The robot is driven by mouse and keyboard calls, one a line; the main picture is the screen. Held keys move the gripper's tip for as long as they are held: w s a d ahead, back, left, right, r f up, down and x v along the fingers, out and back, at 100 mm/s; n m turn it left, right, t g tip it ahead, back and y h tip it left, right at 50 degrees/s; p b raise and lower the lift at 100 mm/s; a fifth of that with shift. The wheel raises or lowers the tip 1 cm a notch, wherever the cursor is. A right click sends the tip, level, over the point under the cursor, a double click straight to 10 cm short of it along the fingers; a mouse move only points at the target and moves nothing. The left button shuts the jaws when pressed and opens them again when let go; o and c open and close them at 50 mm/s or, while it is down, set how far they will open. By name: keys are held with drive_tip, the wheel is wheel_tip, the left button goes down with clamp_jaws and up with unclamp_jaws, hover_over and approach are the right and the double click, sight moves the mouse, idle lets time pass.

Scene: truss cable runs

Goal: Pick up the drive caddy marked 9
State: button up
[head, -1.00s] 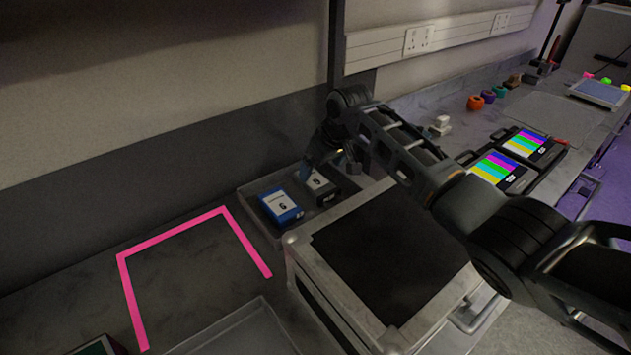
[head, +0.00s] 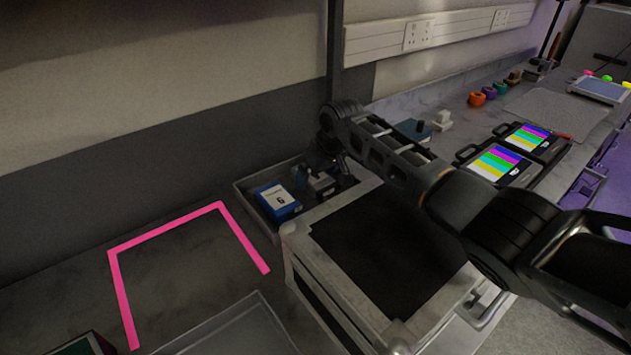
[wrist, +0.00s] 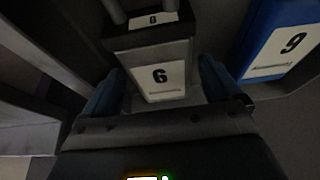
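A blue drive caddy (head: 277,202) lies in a grey tray (head: 262,228). In the wrist view the blue caddy (wrist: 262,45) is at upper right, and its label reads 9 with a line beneath. In the head view that label looks upside down, like a 6. A dark grey caddy (head: 322,183) lies beside it in the tray; in the wrist view its labels (wrist: 160,78) read 6. My gripper (wrist: 163,70) is open, with its blue-padded fingers on either side of the dark grey caddy's near end. In the head view my gripper (head: 322,165) is over that caddy, partly hiding it.
A pink outline (head: 165,230) marks clear bench at left. An empty tray (head: 225,335) is at the front. A dark-topped case (head: 385,255) stands right of the caddy tray. Two colour-bar screens (head: 497,162) and a dark blue block (head: 412,130) stand further right.

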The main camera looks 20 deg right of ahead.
drive_tip(key=c, duration=1.1)
